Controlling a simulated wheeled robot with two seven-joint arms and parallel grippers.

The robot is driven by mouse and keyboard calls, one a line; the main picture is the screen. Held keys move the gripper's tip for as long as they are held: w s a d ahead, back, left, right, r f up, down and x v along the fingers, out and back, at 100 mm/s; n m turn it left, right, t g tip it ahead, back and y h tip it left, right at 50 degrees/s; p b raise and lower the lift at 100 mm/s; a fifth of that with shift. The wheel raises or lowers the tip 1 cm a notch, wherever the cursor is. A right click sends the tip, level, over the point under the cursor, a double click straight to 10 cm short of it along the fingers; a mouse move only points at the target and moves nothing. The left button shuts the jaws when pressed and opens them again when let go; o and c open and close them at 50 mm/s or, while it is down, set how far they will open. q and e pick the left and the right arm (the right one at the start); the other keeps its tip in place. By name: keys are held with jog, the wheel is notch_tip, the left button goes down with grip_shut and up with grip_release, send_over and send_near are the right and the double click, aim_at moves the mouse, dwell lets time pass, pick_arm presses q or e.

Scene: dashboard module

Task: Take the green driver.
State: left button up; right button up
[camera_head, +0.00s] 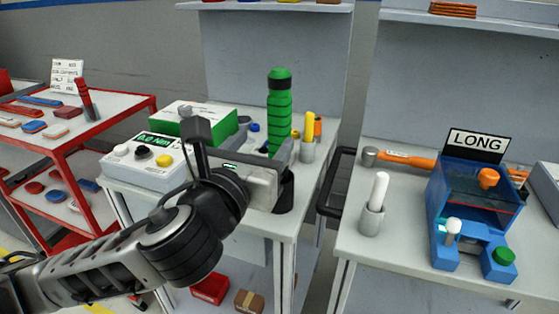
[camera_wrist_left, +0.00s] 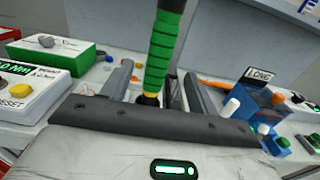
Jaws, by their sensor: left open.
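The green driver (camera_head: 280,112) stands upright, with a ribbed green handle and a dark cap. A black holder (camera_head: 286,192) is below it on the middle bench. My left gripper (camera_head: 268,146) is open at the lower part of the driver. In the left wrist view the driver (camera_wrist_left: 161,50) rises between the two spread fingers of the left gripper (camera_wrist_left: 156,78), with gaps showing at both sides. Its yellow ring and dark lower end show near the palm. The gripper hides part of the holder. My right gripper is not in view.
A tester box (camera_head: 150,162) with a green display and a green-and-white box (camera_head: 205,120) stand left of the driver. A yellow-handled tool (camera_head: 309,124) stands close on its right. The right bench holds a blue LONG fixture (camera_head: 470,190) and a white-handled tool (camera_head: 379,188).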

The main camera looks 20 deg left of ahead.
aim_at(276, 126)
pick_arm(q)
jog(key=w+p, duration=0.1)
jog(key=w, duration=0.3)
jog(key=shift+w+d+r, duration=0.1)
jog(key=shift+w, duration=0.1)
jog(key=shift+w+r, duration=0.2)
jog(key=shift+w, duration=2.95)
grip_shut()
jog(key=shift+r, duration=0.1)
